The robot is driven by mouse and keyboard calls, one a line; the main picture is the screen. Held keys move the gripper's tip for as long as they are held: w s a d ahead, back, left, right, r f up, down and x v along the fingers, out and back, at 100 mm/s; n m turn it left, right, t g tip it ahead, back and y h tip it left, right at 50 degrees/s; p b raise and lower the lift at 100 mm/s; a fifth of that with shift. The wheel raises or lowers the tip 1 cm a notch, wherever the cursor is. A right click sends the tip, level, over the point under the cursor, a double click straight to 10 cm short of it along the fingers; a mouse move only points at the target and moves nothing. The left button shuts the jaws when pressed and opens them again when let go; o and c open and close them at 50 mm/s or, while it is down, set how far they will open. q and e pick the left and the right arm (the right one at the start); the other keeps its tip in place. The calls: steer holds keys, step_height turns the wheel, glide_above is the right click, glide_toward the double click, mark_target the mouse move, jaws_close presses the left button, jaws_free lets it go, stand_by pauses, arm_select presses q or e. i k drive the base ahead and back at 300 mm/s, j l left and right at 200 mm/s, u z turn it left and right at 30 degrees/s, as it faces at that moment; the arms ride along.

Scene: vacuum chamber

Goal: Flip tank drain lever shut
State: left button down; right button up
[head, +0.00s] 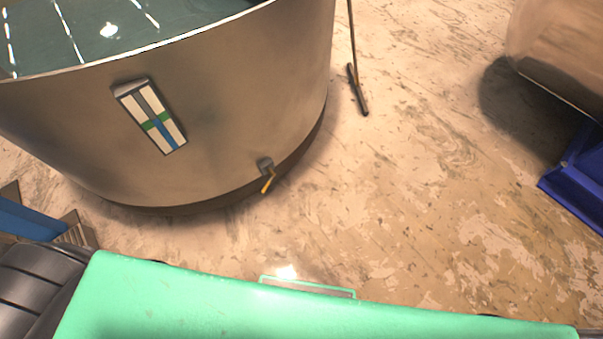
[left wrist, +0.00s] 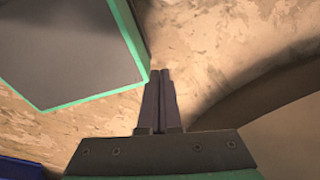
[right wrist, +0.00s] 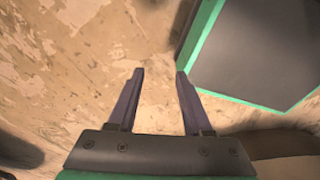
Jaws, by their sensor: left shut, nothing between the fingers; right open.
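The large metal tank (head: 230,100) stands at the upper left of the head view, open-topped and holding water. A small grey drain valve (head: 265,164) sits low on its wall, near the base. The valve's yellow lever (head: 268,184) slants down and slightly left, angled out from the tank. My left gripper (left wrist: 163,72) is shut and empty in the left wrist view, above the floor. My right gripper (right wrist: 158,72) is open and empty in the right wrist view, also above the floor. Neither gripper shows in the head view, and neither touches the lever.
A striped gauge (head: 152,118) is on the tank wall. A thin pole with a dark foot (head: 358,90) stands right of the tank. A blue object (head: 578,180) and a rounded metal vessel (head: 560,45) are at the far right. The worn floor (head: 400,200) between is clear.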

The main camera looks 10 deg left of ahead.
mark_target(269, 171)
steer(key=i+l+u, duration=0.15)
steer(key=l, duration=0.4)
steer(key=i+l+u, duration=0.1)
steer(key=l, duration=0.45)
steer(key=i+l+u, duration=0.15)
steer(key=l, duration=0.4)
steer(key=k, duration=0.1)
